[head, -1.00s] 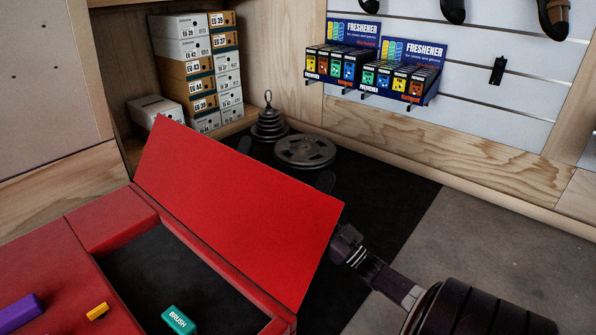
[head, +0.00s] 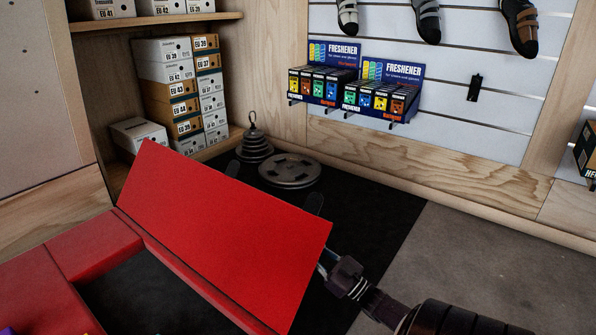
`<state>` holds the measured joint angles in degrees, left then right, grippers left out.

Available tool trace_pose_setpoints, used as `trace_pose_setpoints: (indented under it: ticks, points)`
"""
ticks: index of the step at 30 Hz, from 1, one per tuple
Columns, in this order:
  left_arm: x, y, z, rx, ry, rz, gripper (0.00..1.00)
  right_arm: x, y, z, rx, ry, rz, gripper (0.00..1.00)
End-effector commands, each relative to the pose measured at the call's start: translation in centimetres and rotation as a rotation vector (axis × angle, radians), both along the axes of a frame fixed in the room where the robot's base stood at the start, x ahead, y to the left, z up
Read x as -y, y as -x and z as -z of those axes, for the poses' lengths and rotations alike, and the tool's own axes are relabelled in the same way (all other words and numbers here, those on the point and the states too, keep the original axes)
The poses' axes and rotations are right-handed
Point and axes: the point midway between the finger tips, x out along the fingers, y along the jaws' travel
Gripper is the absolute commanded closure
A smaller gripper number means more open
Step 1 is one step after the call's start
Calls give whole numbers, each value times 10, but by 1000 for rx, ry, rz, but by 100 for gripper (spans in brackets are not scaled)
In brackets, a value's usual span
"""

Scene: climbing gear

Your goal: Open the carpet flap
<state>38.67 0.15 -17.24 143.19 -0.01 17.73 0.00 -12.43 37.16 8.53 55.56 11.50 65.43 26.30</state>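The carpet flap (head: 225,235) is a flat red panel standing raised and tilted along the edge of a red frame (head: 95,245). Beside it in the frame is a dark opening (head: 135,290). My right gripper (head: 325,264) is at the flap's right edge, its arm coming in from the lower right. Its fingers are mostly hidden behind the flap, so I cannot tell whether they are open or shut, or whether they touch the panel. My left gripper is not in view.
Dark weight plates (head: 290,171) lie on the black floor mat (head: 385,205) behind the flap. Shoe boxes (head: 165,72) are stacked in a wooden shelf at the back left. Freshener displays (head: 380,100) hang on the slatted wall. Grey floor (head: 480,265) is clear at the right.

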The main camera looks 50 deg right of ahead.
Motion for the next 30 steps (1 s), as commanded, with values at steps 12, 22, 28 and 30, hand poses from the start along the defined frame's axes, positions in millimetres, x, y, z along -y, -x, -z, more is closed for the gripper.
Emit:
trace_pose_setpoints:
  ticks: [12, 22, 28, 30]
  points:
    - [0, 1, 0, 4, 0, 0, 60, -1, 28, 13, -3, 0, -1, 84]
    - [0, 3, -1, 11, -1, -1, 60, 0, 41, 18, -2, 0, -1, 84]
    - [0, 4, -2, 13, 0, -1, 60, 0, 41, 18, -1, 0, -1, 84]
    - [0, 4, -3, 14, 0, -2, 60, 0, 40, 17, -1, 0, -1, 84]
